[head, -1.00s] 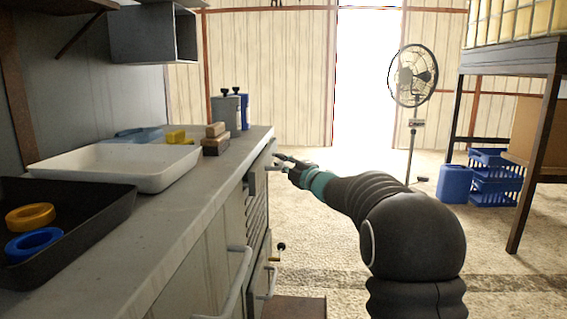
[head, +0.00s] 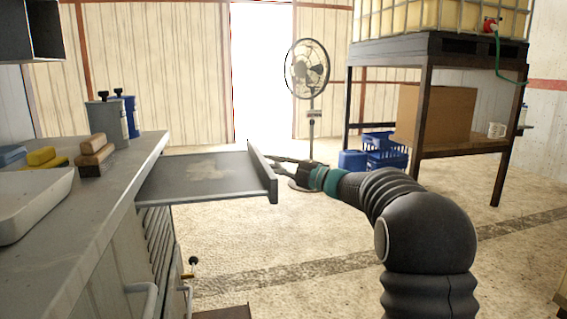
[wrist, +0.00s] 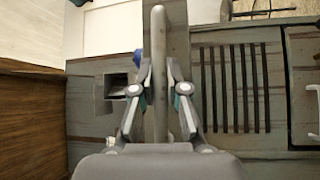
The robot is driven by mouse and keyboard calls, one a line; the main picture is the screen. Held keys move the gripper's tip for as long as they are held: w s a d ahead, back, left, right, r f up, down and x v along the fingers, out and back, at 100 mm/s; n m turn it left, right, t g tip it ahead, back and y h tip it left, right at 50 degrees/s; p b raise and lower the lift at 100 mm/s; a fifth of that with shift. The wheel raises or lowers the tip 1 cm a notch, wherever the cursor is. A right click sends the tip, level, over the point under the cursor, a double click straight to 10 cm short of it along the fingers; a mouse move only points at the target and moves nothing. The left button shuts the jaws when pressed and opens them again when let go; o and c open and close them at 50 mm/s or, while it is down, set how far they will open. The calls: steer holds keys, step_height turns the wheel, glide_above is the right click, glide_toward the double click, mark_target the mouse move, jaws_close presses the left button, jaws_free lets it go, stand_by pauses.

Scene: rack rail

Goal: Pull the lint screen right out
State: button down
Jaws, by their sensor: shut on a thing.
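The lint screen (head: 190,178) is a flat grey tray with a pale patch on top and an upright front plate (head: 262,173). It sticks far out, level, from the side of the counter; whether its inner end is still in the slot is hidden. My gripper (head: 275,160) is at the outer side of the front plate, its fingertips partly hidden by the plate. In the wrist view my gripper (wrist: 159,78) is shut on the screen, with a long grey bar (wrist: 158,30) between its fingers.
The counter (head: 120,190) at left bears a white tray (head: 30,212), brushes (head: 95,158) and canisters (head: 108,118). A fan (head: 308,75) stands behind my gripper. A tall table (head: 425,105) with a tank stands at back right. The floor right of the counter is open.

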steer(key=shift+w+d, duration=0.1)
steer(key=shift+d, duration=0.35)
steer(key=c, duration=1.2)
jaws_free()
steer(key=v, duration=1.2)
steer(key=shift+f, duration=0.15)
